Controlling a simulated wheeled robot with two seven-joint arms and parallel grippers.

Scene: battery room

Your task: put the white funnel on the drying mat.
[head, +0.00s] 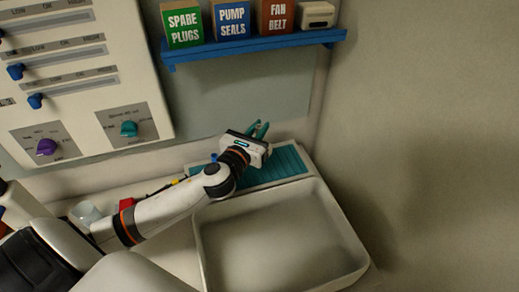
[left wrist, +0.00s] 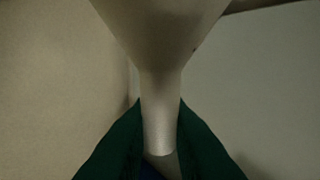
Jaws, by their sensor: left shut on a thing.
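The white funnel (left wrist: 160,85) fills the middle of the left wrist view, its wide cone at the top and its narrow spout pointing down. The green fingers of my left gripper (head: 259,130) are shut on the spout. In the head view I cannot make out the funnel; the gripper is over the back of the teal ribbed drying mat (head: 288,163), near the wall. My arm hides the left part of the mat. My right gripper is not in view.
A large pale basin (head: 350,242) lies in front of the mat. A blue shelf (head: 255,46) with several boxes hangs above on the wall. A control panel (head: 75,75) with knobs is at the left. A translucent cup (head: 84,212) stands beside my arm.

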